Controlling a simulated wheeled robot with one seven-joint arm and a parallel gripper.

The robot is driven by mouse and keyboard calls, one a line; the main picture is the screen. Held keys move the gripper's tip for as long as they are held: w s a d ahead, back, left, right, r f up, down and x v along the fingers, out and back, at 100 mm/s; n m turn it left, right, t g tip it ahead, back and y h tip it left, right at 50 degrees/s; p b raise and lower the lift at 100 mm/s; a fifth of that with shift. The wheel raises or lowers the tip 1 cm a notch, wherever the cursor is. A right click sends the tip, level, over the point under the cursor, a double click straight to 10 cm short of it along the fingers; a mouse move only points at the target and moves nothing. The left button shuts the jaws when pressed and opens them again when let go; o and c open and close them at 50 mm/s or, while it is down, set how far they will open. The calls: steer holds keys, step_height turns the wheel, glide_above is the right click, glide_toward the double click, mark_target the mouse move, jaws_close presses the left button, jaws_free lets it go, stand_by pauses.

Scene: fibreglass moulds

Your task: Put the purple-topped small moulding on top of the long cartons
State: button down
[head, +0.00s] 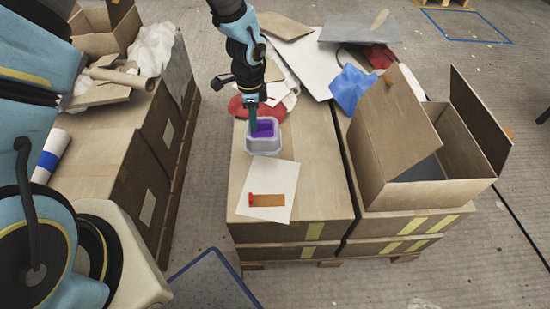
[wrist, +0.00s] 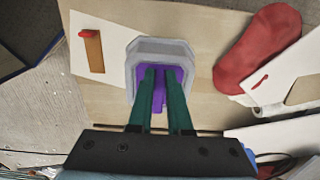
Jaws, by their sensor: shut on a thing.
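The small moulding (head: 264,147) is a pale grey tub shape with a purple top. It shows over the middle of the long cartons (head: 240,205), and also in the wrist view (wrist: 131,65). My gripper (head: 256,124) comes down from above and is shut on the moulding; in the wrist view its two green fingers (wrist: 160,78) reach onto the purple part. The moulding looks upright. I cannot tell whether its underside touches the carton top or hangs just above it.
A white sheet (head: 255,181) with an orange-brown strip lies in front of the moulding. Red cloth (head: 236,105), boards and a blue cloth (head: 351,88) lie behind. An open carton (head: 440,165) stands right; more cartons (head: 107,150) stand left across a gap.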

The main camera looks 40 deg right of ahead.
step_height(320, 180, down, 9)
steer(key=shift+r+p, duration=0.1)
steer(key=shift+p, duration=0.7)
steer(key=c, duration=0.8)
jaws_free()
steer(key=shift+c, duration=0.2)
step_height(320, 180, up, 12)
steer(key=shift+b, duration=1.25)
steer(key=shift+w+a, duration=0.1)
